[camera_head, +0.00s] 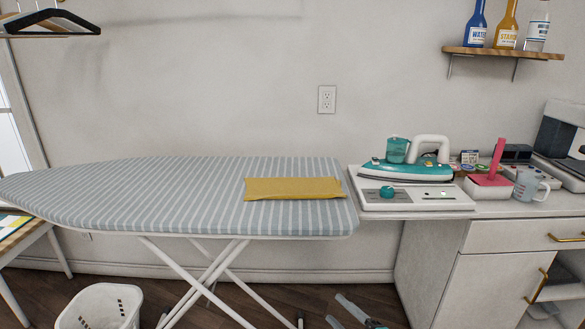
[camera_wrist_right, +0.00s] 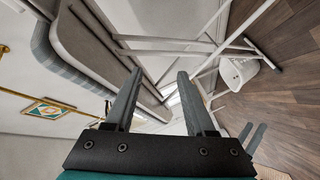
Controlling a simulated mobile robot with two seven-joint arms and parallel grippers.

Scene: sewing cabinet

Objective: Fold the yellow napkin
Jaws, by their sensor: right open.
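The yellow napkin (camera_head: 293,188) lies flat on the right part of the striped ironing board (camera_head: 150,185). It has the shape of a long, narrow rectangle, and nothing touches it from above. My right gripper (camera_head: 333,306) is low at the bottom of the head view, below and in front of the board. Its two fingers are apart and empty; they also show in the right wrist view (camera_wrist_right: 159,74). My left gripper (camera_wrist_right: 252,130) seems to show small at the lower right of the right wrist view, its two fingers apart with nothing between them. It is outside the head view.
A teal iron (camera_head: 408,170) stands on a white station (camera_head: 412,198) at the board's right end. A white basket (camera_head: 100,305) is on the floor. The board's left part is bare.

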